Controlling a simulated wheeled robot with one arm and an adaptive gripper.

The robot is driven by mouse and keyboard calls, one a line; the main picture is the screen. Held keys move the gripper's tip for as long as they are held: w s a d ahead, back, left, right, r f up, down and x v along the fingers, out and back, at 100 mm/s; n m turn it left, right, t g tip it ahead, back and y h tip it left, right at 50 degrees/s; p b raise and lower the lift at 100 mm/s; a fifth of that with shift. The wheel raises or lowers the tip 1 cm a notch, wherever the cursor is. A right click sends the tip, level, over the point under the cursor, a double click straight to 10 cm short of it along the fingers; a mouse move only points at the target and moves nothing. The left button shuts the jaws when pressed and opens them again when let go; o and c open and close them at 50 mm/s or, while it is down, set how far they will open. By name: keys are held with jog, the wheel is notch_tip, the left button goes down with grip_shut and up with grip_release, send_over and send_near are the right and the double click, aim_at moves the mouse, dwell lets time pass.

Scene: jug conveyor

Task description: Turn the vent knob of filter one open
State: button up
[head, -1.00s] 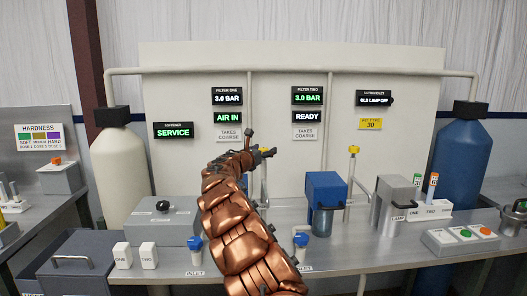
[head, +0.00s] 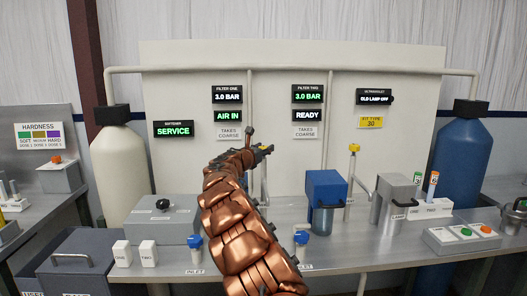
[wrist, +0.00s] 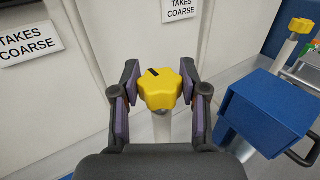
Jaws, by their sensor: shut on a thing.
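The yellow vent knob (wrist: 158,90) is lobed, has a black mark on its top and sits on an upright pale pipe in the wrist view. My gripper (wrist: 158,93) has a purple-padded finger on each side of it and is shut on it. In the head view my gripper (head: 262,150) is at the top of that pipe, below the filter one displays, and mostly covers the knob. The filter one display (head: 227,96) reads 3.0 BAR, and the one below it (head: 228,116) reads AIR IN. The filter one body is hidden behind my arm.
Filter two's blue housing (head: 326,187) stands to the right, with its own yellow knob (head: 354,148) on a pipe. Blue inlet valves (head: 195,242) stand along the bench front. A grey box (head: 162,222) is left of my arm. The wall panel is close behind the knob.

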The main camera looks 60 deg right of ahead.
jog(key=shift+s+f+b, duration=0.1)
jog(key=shift+f+b, duration=0.05)
jog(key=shift+b, duration=0.2)
jog(key=n+t+b, duration=0.1)
jog(key=b, duration=0.1)
jog(key=n+t+b, duration=0.1)
jog(key=t+b, duration=0.1)
jog(key=shift+s+f+y, duration=0.1)
jog(key=shift+f+y, duration=0.1)
jog(key=shift+y, duration=0.1)
jog(key=n+t+y+b, duration=0.2)
jog(key=n+t+b, duration=0.1)
jog(key=t+b, duration=0.1)
jog(key=shift+d+t, duration=0.1)
jog(key=shift+t, duration=0.2)
jog(key=n+t+y+b, duration=0.1)
jog(key=n+t+y, duration=0.1)
jog(key=shift+r+t+b, duration=0.15)
jog(key=shift+t+b, duration=0.25)
jog(key=shift+r+n+t+y, duration=0.15)
jog(key=shift+n+t+y, duration=0.55)
jog(key=shift+n+y, duration=0.2)
jog(key=shift+n+t+y+p, duration=0.5)
jog(key=shift+n+t+y, duration=0.45)
jog(key=shift+y, duration=0.35)
jog(key=shift+r+n+y, duration=0.1)
jog(key=shift+n+y, duration=0.15)
jog(key=shift+y, duration=0.05)
